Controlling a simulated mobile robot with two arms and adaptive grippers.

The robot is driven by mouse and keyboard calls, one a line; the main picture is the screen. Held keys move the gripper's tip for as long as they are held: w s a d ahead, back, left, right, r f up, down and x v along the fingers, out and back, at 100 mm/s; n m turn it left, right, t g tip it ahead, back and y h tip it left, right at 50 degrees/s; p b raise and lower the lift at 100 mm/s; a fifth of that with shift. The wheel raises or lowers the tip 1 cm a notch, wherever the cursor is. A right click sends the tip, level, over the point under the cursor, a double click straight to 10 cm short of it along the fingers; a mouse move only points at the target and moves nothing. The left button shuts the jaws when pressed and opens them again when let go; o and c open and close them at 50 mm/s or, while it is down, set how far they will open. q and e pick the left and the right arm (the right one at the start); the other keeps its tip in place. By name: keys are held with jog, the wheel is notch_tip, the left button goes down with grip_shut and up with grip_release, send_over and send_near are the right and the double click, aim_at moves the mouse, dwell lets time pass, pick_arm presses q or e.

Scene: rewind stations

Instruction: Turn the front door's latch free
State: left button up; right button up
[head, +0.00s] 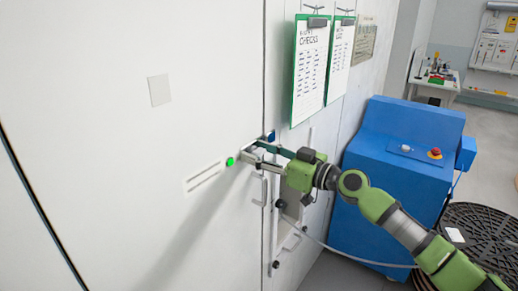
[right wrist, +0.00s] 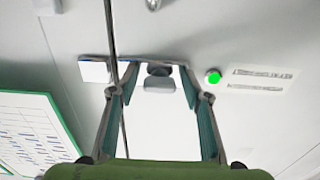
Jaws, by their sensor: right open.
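The front door is a large white panel (head: 110,130) filling the left of the head view, with a vertical seam at its right edge. My right gripper (head: 250,151) is at the panel near that seam, its fingers open. In the right wrist view, the open fingers (right wrist: 158,78) stand on either side of a small latch-like piece, a dark round knob with a pale grey tab (right wrist: 160,84). Gaps show between the tab and both fingers. In the head view the fingers largely hide this piece. My left gripper is not in view.
A green light (head: 229,161) sits left of the fingers, beside a slotted label (head: 203,176). Clipboards (head: 310,70) hang above right. A handle-like bar (head: 277,215) stands below my gripper. A blue machine (head: 400,150) stands right, near a dark round floor grate (head: 485,240).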

jog(key=c, duration=1.1)
